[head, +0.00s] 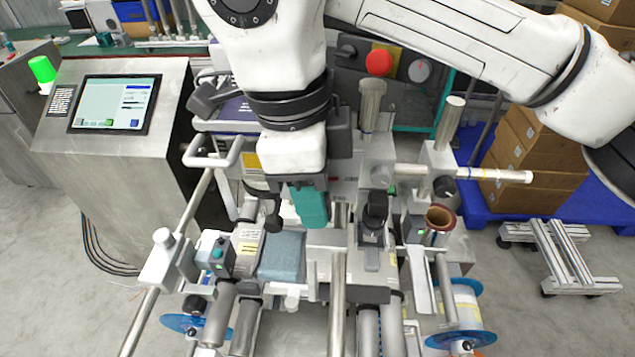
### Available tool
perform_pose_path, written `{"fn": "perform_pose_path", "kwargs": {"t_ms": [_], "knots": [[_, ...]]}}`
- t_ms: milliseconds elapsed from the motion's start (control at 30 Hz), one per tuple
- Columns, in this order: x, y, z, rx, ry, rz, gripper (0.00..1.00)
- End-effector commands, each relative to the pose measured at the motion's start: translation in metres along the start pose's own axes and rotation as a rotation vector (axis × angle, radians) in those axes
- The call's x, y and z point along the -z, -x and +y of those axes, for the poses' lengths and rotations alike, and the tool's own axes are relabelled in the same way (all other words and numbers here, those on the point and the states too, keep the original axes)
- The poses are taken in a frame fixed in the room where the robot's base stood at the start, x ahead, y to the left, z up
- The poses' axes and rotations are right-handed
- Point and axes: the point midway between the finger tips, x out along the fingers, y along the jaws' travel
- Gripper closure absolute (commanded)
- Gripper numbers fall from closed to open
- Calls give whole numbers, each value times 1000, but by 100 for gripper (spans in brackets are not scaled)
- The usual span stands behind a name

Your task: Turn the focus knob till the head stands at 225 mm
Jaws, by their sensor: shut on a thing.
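My gripper (294,208) reaches straight down from my white wrist over the left side of the machine's middle. A teal finger-like part shows on its right side. A small black knob (273,221), seemingly the focus knob, sits at its lower left, and the jaws appear shut on it. The grip itself is mostly hidden by the wrist. A similar black knob (376,207) stands on the unit to the right, apart from the gripper. The tilted touchscreen (116,103) at the left is lit, but its figures are too small to read, including any head height.
Metal bars and rollers (338,300) fill the front of the machine. Blue-flanged reels (464,318) sit low at the front. A red button (379,63) is behind my arm. Cardboard boxes (540,150) stand on a blue pallet at the right. A small metal frame (560,255) stands on the floor.

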Motion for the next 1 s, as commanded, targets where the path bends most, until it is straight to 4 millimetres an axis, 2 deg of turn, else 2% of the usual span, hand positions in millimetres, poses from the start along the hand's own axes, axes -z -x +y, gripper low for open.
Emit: {"fn": "perform_pose_path", "kwargs": {"t_ms": [33, 433, 1000], "knots": [[-1, 8, 3, -1, 9, 39, 100], [-4, 6, 4, -5, 11, 249, 100], [-5, 3, 4, -8, 13, 295, 100]]}}
